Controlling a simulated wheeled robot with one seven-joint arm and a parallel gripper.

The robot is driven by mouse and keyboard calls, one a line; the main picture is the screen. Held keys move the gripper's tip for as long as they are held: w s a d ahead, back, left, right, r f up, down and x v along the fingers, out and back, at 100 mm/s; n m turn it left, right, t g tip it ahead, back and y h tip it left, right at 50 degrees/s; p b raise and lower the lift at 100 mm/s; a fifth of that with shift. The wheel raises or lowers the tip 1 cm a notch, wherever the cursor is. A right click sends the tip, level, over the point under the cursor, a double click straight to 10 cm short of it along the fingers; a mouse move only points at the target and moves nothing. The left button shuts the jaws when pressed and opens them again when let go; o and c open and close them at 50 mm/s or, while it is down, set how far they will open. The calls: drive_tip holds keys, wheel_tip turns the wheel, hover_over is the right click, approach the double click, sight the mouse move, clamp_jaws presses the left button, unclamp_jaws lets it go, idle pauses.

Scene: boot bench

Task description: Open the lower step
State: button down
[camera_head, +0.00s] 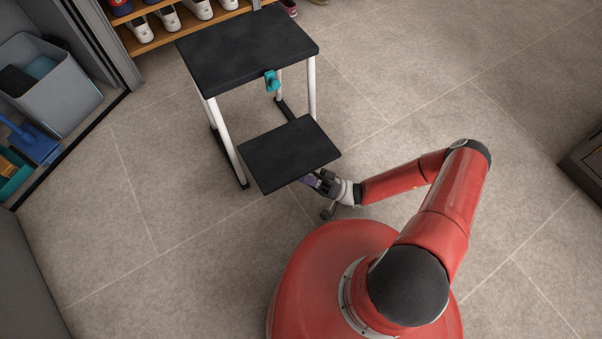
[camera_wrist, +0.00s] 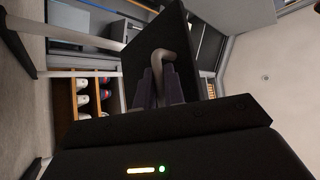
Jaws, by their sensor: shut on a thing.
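The step stool has a black top step (camera_head: 247,47) on white legs. Its black lower step (camera_head: 290,153) is out in front of the legs, below the top step, and looks about level. My gripper (camera_head: 314,181) is at the lower step's front edge, low over the floor, with its fingertips partly hidden beneath that edge. In the wrist view my purple-grey fingers (camera_wrist: 163,88) are shut on a bent grey handle (camera_wrist: 168,57) in front of a dark slab (camera_wrist: 150,42), which appears to be the lower step.
A shoe rack (camera_head: 168,33) stands behind the stool. A grey bin (camera_head: 54,86) and a blue dustpan (camera_head: 36,143) are at left. A dark cabinet (camera_head: 585,165) is far right. The floor right of the stool is clear.

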drive_tip(key=shift+w, duration=0.1)
idle(0.3)
drive_tip(key=c, duration=1.8)
unclamp_jaws()
drive_tip(key=shift+o, duration=0.2)
drive_tip(key=shift+d, duration=0.1)
drive_tip(key=shift+d+f, duration=0.2)
drive_tip(key=d, duration=1.2)
drive_tip(key=shift+d+f+p, duration=0.15)
drive_tip(key=shift+d+p, duration=0.1)
drive_tip(key=shift+p, duration=0.2)
drive_tip(key=shift+g, duration=0.4)
